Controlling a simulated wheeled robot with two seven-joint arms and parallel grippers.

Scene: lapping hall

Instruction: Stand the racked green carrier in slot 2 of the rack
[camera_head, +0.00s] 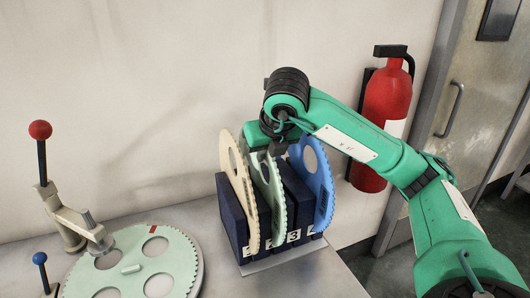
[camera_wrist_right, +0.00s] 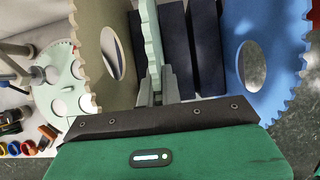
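The dark blue rack (camera_head: 232,217) stands on the grey table and holds three toothed discs on edge. The pale green carrier (camera_head: 263,172) is in the middle, between a cream carrier (camera_head: 236,170) and a blue carrier (camera_head: 318,175). My right gripper (camera_head: 277,148) is at the green carrier's upper edge. In the right wrist view its fingers (camera_wrist_right: 157,88) are closed on the green carrier (camera_wrist_right: 151,40), one on each side. The carrier's lower edge is down among the rack's blocks; I cannot tell which slot it is in or whether it is fully seated. My left gripper is out of view.
Another pale green toothed disc (camera_head: 135,265) lies flat at the left, beside a clamp with a red-knobbed lever (camera_head: 42,155). A blue-knobbed lever (camera_head: 41,265) stands in front. A red fire extinguisher (camera_head: 385,120) hangs behind my right arm. The table front right of the disc is clear.

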